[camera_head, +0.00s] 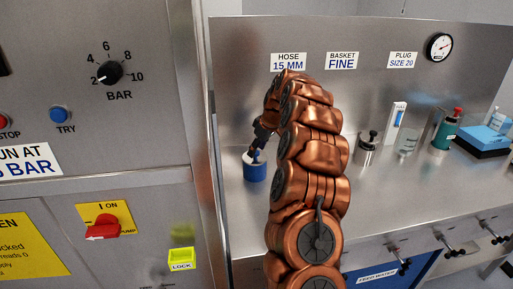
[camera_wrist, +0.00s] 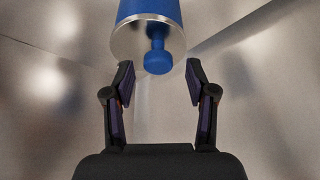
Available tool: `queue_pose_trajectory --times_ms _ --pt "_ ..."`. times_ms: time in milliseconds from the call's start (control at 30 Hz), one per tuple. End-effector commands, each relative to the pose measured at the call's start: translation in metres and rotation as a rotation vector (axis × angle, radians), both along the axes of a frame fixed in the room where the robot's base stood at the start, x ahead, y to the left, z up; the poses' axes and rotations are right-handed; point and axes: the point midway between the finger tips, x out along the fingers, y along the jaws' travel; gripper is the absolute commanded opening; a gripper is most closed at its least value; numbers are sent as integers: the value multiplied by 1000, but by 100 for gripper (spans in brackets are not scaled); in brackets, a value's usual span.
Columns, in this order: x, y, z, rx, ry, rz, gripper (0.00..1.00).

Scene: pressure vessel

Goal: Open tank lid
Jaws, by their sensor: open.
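A small blue canister (camera_head: 255,172) with a pale top stands on the steel counter, left of my arm. My gripper (camera_head: 258,150) points down just above it. In the wrist view the canister's blue body (camera_wrist: 150,10), its silvery disc-shaped top (camera_wrist: 128,40) and a blue knob (camera_wrist: 157,58) show. My gripper (camera_wrist: 158,72) is open, with a finger on either side of the knob and visible gaps to both. I cannot tell whether this canister is the tank; no other tank lid is clearly visible.
A control cabinet (camera_head: 105,145) fills the left, with a pressure dial (camera_head: 110,73), a red pump switch (camera_head: 102,226) and a yellow lock tag (camera_head: 181,260). A metal plug (camera_head: 366,148), green bottle (camera_head: 446,132) and blue box (camera_head: 488,138) stand on the counter right of my arm.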

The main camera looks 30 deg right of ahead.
Motion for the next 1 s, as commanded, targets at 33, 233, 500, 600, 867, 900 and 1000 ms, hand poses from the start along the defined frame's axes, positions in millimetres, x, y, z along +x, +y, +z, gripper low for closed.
queue_pose_trajectory --times_ms 33,233,500,600,867,900,1000 --pt "1 1 -3 0 1 0 56" --pt "5 0 -10 -3 -4 -3 56" --pt "4 -1 -11 -2 -4 -4 44" --pt "4 -1 -11 -3 -3 -4 34" --pt "4 -1 -11 -2 -3 -3 6" --pt "4 -1 -11 -2 -3 -3 2" --pt "4 -1 -11 -2 -3 -3 0"
